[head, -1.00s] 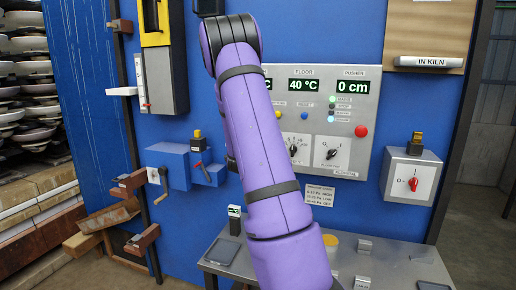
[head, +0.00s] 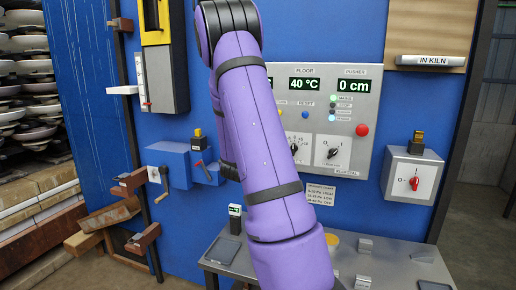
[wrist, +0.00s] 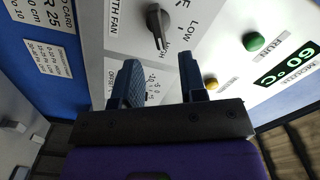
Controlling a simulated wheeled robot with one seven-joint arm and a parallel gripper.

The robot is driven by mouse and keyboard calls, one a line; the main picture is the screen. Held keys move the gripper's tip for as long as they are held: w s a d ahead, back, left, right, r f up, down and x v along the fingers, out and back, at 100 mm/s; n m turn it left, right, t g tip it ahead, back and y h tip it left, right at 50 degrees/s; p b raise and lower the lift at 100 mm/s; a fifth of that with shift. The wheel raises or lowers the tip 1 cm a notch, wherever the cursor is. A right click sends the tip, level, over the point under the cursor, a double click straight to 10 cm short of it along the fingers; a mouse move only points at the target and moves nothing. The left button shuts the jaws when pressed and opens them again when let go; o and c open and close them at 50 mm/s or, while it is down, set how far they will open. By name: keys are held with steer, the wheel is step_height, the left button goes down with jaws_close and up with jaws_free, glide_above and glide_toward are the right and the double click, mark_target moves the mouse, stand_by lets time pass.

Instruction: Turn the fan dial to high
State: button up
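The fan dial (wrist: 158,28) is a black bar-shaped knob on the pale panel at the top of the wrist view, with FAN lettering to its left. LOW and HIGH are printed to its right and lower right. Its lower end lies near HIGH; I cannot tell which end is the pointer. My gripper (wrist: 160,82) is open and empty, its two dark fingers pointing at the panel below the dial in the picture. The fingers look apart from the dial. In the head view my purple arm hides the gripper and part of the panel (head: 368,110).
A green button (wrist: 254,41) and a yellow button (wrist: 210,84) are right of the fingers. A grey table (head: 390,262) stands below. A red switch (head: 413,183) is at right.

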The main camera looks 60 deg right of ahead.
steer(key=v, duration=0.5)
stand_by(0.6)
